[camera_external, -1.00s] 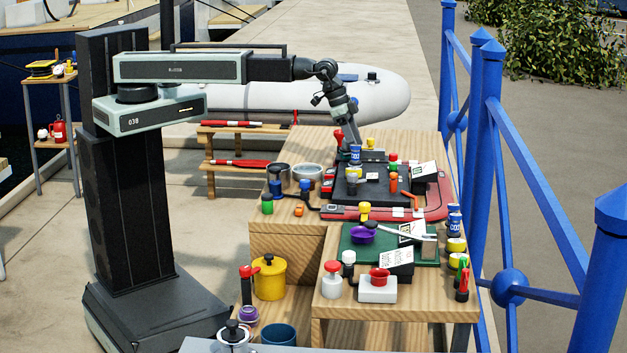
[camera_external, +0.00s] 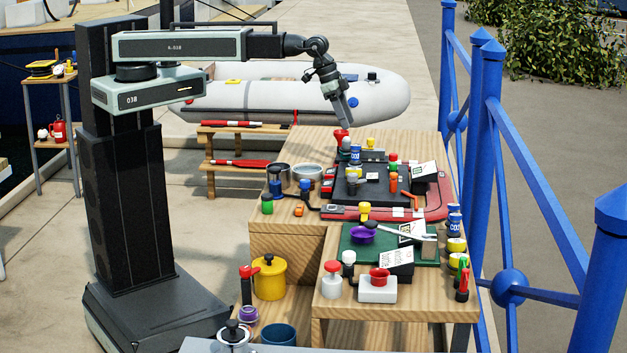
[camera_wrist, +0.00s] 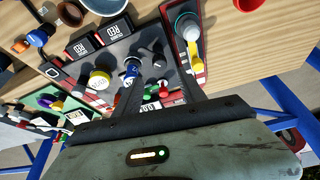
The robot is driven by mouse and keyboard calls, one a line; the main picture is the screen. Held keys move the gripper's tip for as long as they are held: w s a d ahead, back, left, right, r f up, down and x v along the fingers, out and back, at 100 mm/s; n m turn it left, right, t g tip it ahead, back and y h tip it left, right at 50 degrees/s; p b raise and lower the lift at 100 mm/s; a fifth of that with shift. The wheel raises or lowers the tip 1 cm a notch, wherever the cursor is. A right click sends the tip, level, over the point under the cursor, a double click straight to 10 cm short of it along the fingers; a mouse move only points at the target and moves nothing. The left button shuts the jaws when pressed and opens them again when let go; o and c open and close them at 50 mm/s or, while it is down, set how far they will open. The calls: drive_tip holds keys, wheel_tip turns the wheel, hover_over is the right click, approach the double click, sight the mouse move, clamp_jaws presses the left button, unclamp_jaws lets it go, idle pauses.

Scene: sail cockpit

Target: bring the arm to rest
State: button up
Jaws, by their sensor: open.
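My gripper (camera_external: 346,119) is open and empty. In the outside view it points down above the far part of the wooden table, just over a red-topped item (camera_external: 341,135). My arm reaches out to the right from its dark column, with the wrist bent downward. In the wrist view my two dark fingers (camera_wrist: 160,92) stand apart, with a dark tray (camera_wrist: 140,45) of small items below them. A blue-banded can (camera_wrist: 131,70) shows between or behind the fingers; its exact distance from them cannot be told.
The wooden table (camera_external: 290,232) is crowded with bottles, knobs and cards. A green mat (camera_external: 357,254) lies nearer the front. A blue railing (camera_external: 490,130) runs along the right side. A grey inflatable boat (camera_external: 290,98) lies behind the arm. The air above the table is clear.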

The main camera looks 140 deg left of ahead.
drive_tip(key=w+d+f+m+h+b, duration=0.15)
drive_tip(key=w+d, duration=0.25)
drive_tip(key=d, duration=0.6)
drive_tip(key=w+d+f+m, duration=0.1)
drive_tip(key=w+d+m, duration=0.15)
drive_tip(key=d, duration=0.75)
drive_tip(key=w+d+f+m+h+b, duration=0.1)
drive_tip(key=w+d, duration=0.3)
drive_tip(key=d, duration=0.6)
drive_tip(key=s+d+f+m+g, duration=0.1)
drive_tip(key=s+d, duration=0.1)
drive_tip(key=d, duration=0.3)
drive_tip(key=s+d+m+b, duration=0.1)
drive_tip(key=s+d, duration=0.1)
drive_tip(key=d, duration=0.4)
drive_tip(key=s+d+f+m+g, duration=0.1)
drive_tip(key=s+d, duration=0.2)
drive_tip(key=d, duration=0.2)
drive_tip(key=s+g, duration=0.2)
drive_tip(key=s, duration=0.2)
wheel_tip(320, 180, down, 34)
drive_tip(key=b, duration=3.3)
drive_tip(key=shift+r+n+b, duration=0.15)
drive_tip(key=shift+n+b, duration=0.2)
drive_tip(key=shift+n, duration=0.05)
drive_tip(key=shift+a+r, duration=0.1)
